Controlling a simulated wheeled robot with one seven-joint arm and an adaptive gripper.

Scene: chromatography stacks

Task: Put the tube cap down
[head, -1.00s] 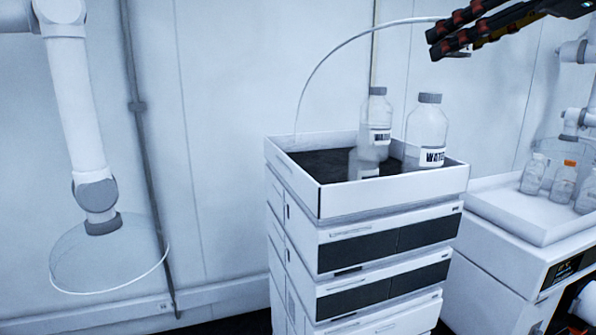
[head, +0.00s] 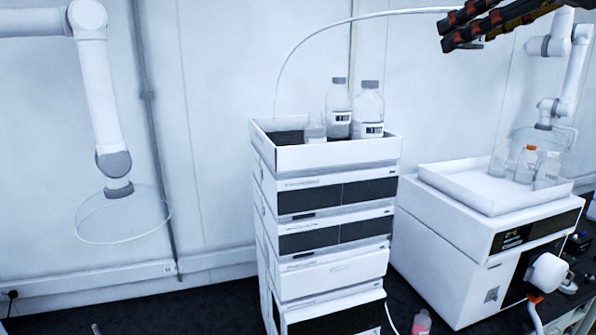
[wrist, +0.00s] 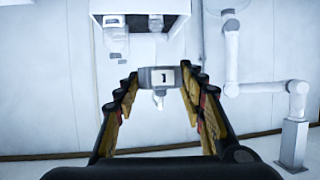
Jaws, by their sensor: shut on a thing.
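My gripper (head: 449,31) is at the upper right of the head view, above and to the right of the stack. It is shut on the tube cap (wrist: 160,78), a small grey and white piece between the fingertips in the wrist view. In the head view the cap is mostly hidden by the fingers. A thin white tube (head: 330,27) arches from the gripper to the left and down behind the stack's top tray (head: 335,156).
To the right stands a white instrument (head: 470,250) with a tray (head: 490,192) of small bottles, one with an orange cap (head: 528,165). White jointed extraction arms with clear hoods hang left (head: 122,215) and right (head: 548,136). A pink-filled bottle (head: 421,323) stands low between the instruments.

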